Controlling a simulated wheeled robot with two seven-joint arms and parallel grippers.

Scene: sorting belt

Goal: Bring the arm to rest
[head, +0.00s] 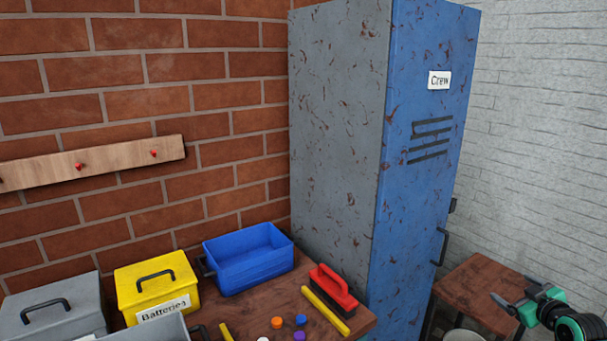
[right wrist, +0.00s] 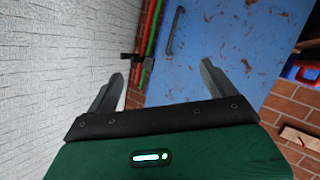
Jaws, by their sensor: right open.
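My right gripper (head: 511,291) is at the lower right of the head view, beside the blue locker and over the small brown table. Its arm comes in from the bottom right corner. In the right wrist view the two fingers of the right gripper (right wrist: 163,72) stand wide apart with nothing between them. My left arm and gripper are not in view.
A blue locker (head: 415,150) labelled "Crew" stands right of a bench (head: 353,318). The bench holds a blue bin (head: 250,268), a yellow "Batteries" box (head: 150,290), grey boxes, a red-topped brush (head: 333,290) and several small coloured pieces. A small brown table (head: 480,285) stands right of the locker.

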